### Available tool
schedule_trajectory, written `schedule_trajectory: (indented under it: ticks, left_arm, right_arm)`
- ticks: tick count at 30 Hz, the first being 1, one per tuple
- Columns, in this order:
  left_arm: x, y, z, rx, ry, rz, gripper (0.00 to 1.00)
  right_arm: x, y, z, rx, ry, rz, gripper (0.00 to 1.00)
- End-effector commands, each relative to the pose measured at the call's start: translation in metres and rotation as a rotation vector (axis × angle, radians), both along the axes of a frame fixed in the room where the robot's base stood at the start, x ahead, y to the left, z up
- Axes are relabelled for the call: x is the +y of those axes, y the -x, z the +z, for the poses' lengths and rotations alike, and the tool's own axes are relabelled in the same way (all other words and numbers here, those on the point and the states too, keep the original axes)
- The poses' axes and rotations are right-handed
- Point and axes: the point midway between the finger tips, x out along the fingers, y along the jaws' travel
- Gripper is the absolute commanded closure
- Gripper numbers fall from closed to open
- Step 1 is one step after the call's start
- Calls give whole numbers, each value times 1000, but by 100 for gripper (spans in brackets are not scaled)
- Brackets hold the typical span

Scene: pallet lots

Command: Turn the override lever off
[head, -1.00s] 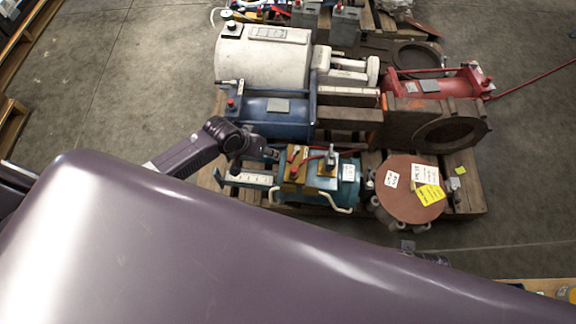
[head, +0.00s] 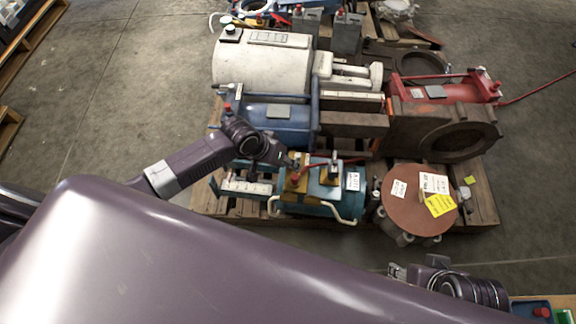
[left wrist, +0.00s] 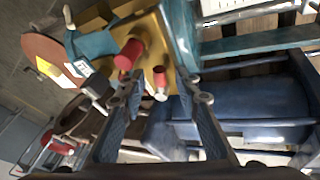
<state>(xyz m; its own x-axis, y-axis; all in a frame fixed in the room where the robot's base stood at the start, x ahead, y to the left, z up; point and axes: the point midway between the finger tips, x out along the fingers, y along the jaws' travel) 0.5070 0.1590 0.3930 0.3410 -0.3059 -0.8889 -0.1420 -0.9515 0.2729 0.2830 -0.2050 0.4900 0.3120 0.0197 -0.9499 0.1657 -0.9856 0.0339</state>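A teal machine (head: 350,199) with brass blocks (head: 297,183) sits on the pallet. A lever with a red grip (head: 347,161) shows at the top of these blocks; its exact setting is hard to tell. In the left wrist view, a red-capped handle (left wrist: 128,55) and a smaller pale, red-ended pin (left wrist: 160,84) stand out from the brass block (left wrist: 152,35). My left gripper (head: 287,162) is at the block's upper left. In the left wrist view its fingers (left wrist: 162,82) are apart, with the pin between or just beyond the tips. My right gripper (head: 397,271) is at lower right, its fingers too small to judge.
A blue cylinder unit (head: 278,120) lies just behind the teal machine. A round brown-topped drum (head: 405,212) with labels stands to its right. Open floor (head: 120,85) lies left.

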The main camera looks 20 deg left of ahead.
Motion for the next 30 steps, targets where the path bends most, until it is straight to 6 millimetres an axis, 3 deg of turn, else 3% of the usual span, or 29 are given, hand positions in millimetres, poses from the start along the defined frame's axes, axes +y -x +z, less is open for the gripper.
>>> schedule_trajectory:
  ticks: [10, 19, 30]
  left_arm:
    - [-2, -2, -5, 0, -1, -1, 70]
    - [-2, -2, -5, 0, -1, -1, 100]
    - [1, -2, -5, 1, -2, -32, 100]
  right_arm:
    - [0, -1, -2, -3, 0, 0, 60]
    - [0, -1, -2, -3, -1, 1, 60]
    - [0, 1, -2, 3, 0, 1, 60]
